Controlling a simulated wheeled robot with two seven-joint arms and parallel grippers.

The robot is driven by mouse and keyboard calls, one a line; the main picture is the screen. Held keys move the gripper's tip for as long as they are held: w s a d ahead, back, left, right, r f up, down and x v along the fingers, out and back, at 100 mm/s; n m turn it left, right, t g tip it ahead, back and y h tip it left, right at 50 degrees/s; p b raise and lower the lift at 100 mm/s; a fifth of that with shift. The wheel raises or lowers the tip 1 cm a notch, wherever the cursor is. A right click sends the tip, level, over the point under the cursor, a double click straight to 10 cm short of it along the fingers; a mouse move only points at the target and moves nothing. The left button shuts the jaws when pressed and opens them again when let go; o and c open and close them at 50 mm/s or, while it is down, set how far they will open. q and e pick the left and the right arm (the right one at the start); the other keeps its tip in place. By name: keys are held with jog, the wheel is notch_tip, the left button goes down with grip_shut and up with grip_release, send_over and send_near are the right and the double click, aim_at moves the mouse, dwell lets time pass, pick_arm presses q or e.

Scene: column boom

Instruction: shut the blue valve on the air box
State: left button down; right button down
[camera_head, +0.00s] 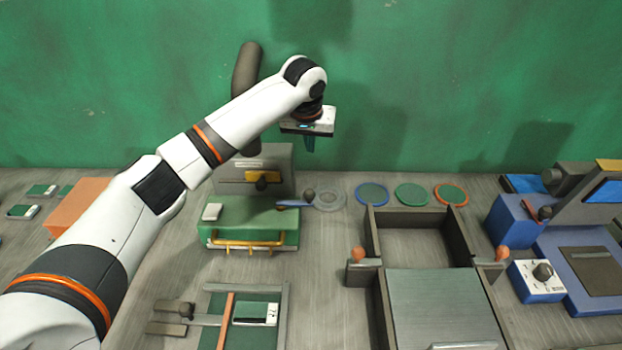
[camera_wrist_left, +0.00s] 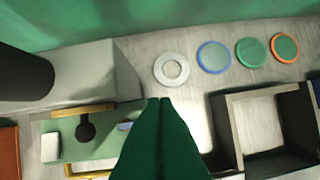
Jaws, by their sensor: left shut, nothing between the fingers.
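The grey box (camera_head: 283,160) with a thick dark pipe (camera_head: 246,68) looks like the air box. It stands at the back, left of centre, partly behind my left arm. In the left wrist view only a small blue piece (camera_wrist_left: 124,126) shows beside my fingers. My left gripper (camera_head: 309,148) is shut and empty, pointing down, above and behind the lever and apart from it. Its green fingers (camera_wrist_left: 160,102) hide part of the wrist view. My right gripper is not in view.
A yellow bar with a black knob (camera_head: 262,182) is on the box front. A green fixture with yellow rail (camera_head: 237,238) stands before it. A grey ring (camera_head: 328,200) and several coloured discs (camera_head: 372,193) lie right. A dark-walled tray (camera_head: 412,240) stands front right. The green wall is close behind.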

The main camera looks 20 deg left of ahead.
pick_arm(q)
notch_tip(320, 180, down, 11)
jog(key=p, duration=0.5)
jog(key=shift+s, duration=0.15)
dwell(0.4)
jog(key=shift+d+r, duration=0.1)
